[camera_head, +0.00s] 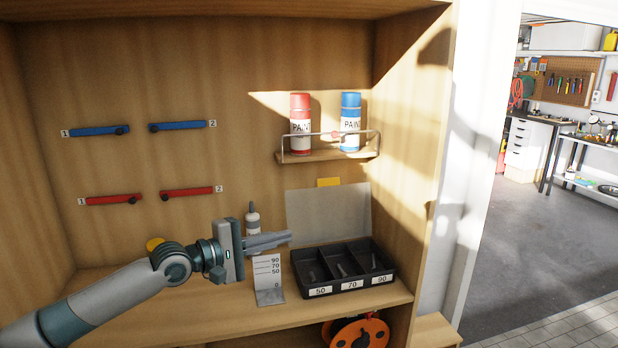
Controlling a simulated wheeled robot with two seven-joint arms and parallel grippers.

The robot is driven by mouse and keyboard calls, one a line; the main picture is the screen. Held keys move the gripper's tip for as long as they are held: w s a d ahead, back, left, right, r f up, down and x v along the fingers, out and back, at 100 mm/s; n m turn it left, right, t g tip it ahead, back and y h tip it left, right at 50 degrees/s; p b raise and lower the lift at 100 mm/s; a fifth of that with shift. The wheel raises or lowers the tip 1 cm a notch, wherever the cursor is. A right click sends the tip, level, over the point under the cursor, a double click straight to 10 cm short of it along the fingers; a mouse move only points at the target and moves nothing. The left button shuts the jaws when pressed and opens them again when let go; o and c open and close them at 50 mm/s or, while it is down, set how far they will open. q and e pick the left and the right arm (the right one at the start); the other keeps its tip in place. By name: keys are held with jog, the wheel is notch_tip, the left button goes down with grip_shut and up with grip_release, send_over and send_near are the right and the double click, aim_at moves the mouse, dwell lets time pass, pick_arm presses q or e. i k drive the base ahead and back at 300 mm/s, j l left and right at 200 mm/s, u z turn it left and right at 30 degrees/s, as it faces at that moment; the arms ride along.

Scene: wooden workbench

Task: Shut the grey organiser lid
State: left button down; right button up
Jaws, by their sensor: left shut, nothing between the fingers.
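The organiser (345,288) is a dark tray with three compartments labelled 50, 70 and 90, on the bench shelf at the right. Its grey lid (328,214) stands up open behind the tray, leaning towards the back wall. Small dark pieces seem to lie in the compartments. My left gripper (288,238) is shut and empty. Its fingers point right, in front of the lid's lower left part in the picture and above the tray's left end. I cannot tell whether they touch the lid. My right gripper is not in view.
Red (300,122) and blue (350,122) paint cans sit on a railed shelf above the lid. Blue and red handles are on the back wall.

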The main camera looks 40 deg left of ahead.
aim_at(335, 180)
jog(key=i+j, duration=0.8)
jog(key=j, duration=0.15)
